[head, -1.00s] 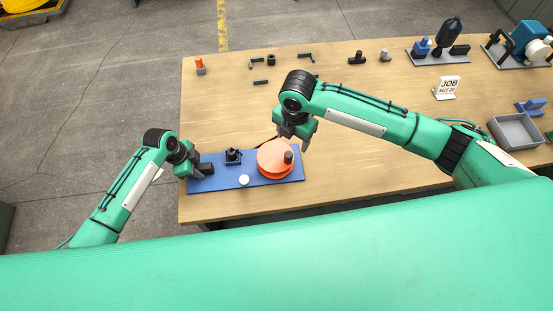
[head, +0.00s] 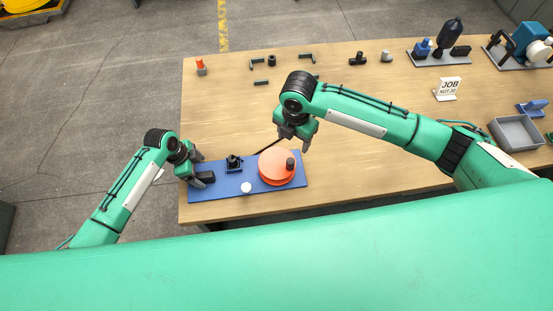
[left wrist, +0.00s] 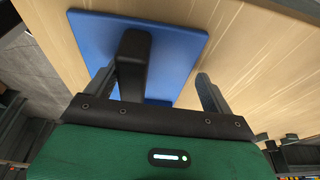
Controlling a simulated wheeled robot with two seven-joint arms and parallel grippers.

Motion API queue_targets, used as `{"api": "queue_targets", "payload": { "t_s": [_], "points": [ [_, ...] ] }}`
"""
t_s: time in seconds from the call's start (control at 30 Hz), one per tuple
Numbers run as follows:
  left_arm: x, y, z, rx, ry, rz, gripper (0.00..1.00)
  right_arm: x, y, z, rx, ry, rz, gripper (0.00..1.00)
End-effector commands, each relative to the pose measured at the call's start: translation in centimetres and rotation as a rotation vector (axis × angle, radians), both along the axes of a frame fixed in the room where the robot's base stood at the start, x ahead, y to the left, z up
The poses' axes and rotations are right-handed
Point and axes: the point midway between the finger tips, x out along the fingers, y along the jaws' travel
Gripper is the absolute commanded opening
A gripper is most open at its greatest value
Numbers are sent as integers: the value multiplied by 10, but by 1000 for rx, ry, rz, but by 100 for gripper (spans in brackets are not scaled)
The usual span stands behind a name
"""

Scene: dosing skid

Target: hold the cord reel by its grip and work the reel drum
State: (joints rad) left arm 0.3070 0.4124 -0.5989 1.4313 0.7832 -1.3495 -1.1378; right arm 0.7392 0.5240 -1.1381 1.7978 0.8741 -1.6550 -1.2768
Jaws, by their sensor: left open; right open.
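The cord reel stands on a blue base plate (head: 225,190) near the table's front left edge. Its orange drum (head: 270,167) carries a dark upright knob (head: 290,163). The black grip (head: 205,177) is at the plate's left end. My left gripper (head: 198,170) is open at the grip. In the left wrist view the black grip (left wrist: 132,62) appears between the fingers, closer to the left one; contact cannot be told. My right gripper (head: 294,146) is open and empty, above and behind the drum.
A white disc (head: 246,188) is at the plate's front edge. Small dark fittings (head: 271,61) and a red-topped piece (head: 201,67) lie farther back. A grey tray (head: 515,132) and a job sign (head: 447,88) stand right. The middle of the table is clear.

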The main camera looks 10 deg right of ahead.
Motion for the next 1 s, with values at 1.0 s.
{"api": "queue_targets", "payload": {
  "t_s": [1.0],
  "points": [
    [-1, 1, 18, 3, 3, -1, 89, 0, 0, 18, 0, 0, 0, 64]
  ]
}}
